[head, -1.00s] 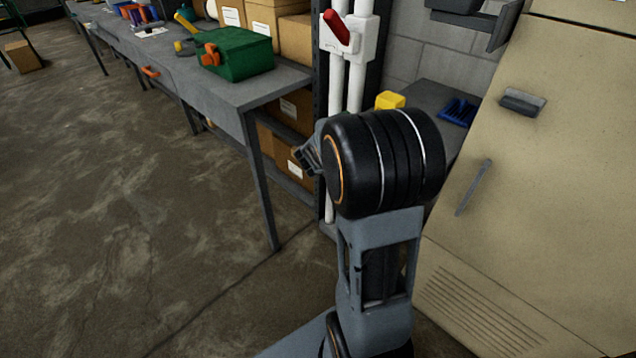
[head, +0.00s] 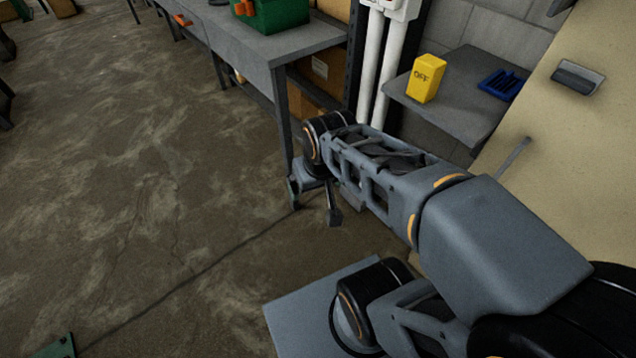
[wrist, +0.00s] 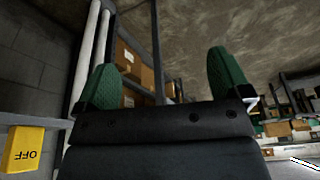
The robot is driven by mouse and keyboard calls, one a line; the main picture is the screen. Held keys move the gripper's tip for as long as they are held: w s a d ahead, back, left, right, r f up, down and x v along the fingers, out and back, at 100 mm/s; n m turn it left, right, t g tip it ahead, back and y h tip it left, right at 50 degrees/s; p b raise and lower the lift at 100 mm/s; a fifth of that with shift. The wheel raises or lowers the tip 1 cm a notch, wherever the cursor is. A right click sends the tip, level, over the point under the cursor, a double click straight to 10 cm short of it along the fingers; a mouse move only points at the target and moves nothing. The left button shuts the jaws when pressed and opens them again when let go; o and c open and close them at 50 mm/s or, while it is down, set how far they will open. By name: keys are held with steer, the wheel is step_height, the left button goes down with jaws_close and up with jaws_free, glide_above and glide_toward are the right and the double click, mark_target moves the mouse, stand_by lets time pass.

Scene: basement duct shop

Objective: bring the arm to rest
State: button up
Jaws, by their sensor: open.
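My gripper (head: 314,207) hangs at the end of my arm in the head view, over bare floor and in front of the workbench leg. Its two fingers are spread apart with nothing between them. In the wrist view the green finger pads of my gripper (wrist: 165,85) stand wide apart and empty. My arm stretches from the lower right of the head view toward the middle.
A grey workbench (head: 262,48) with a green box (head: 275,14) stands at the back. A grey shelf (head: 455,110) holds a yellow block marked OFF (head: 426,80) and a blue rack (head: 501,85). White pipes (head: 381,65) run beside it. A beige cabinet (head: 590,150) stands right.

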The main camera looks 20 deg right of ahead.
steer(key=shift+s, duration=0.35)
step_height(320, 180, up, 34)
steer(key=t+p, duration=0.2)
steer(key=p, duration=2.6)
steer(key=shift+s+p, duration=0.4)
steer(key=shift+f, duration=0.1)
